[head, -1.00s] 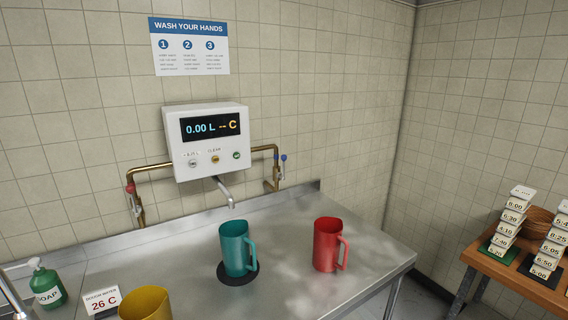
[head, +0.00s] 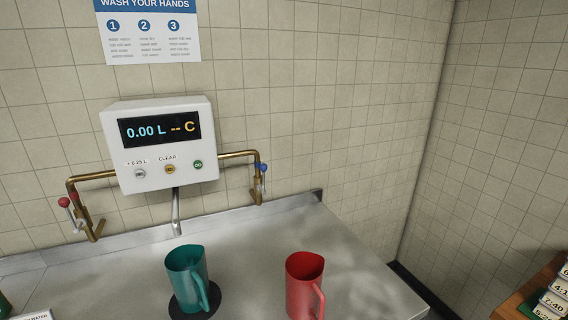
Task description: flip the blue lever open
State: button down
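The blue lever (head: 263,168) is a small handle with a blue knob on the brass pipe at the right of the white dispenser box (head: 160,145). Its knob is at the top, and a thin pale stem hangs below it beside the pipe. The box display reads 0.00 L and -- C. A red-knobbed lever (head: 66,203) sits on the left brass pipe. My gripper is not in view.
A teal jug (head: 186,275) stands on a black round mat (head: 210,303) below the spout (head: 176,212). A red jug (head: 303,285) stands to its right on the steel counter (head: 250,250). A wooden table (head: 520,295) with number cards (head: 553,302) is at the lower right.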

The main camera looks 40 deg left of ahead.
aim_at(264, 167)
jog(key=i, duration=0.4)
jog(key=u, duration=2.2)
jog(key=i, duration=0.5)
jog(key=u, duration=0.05)
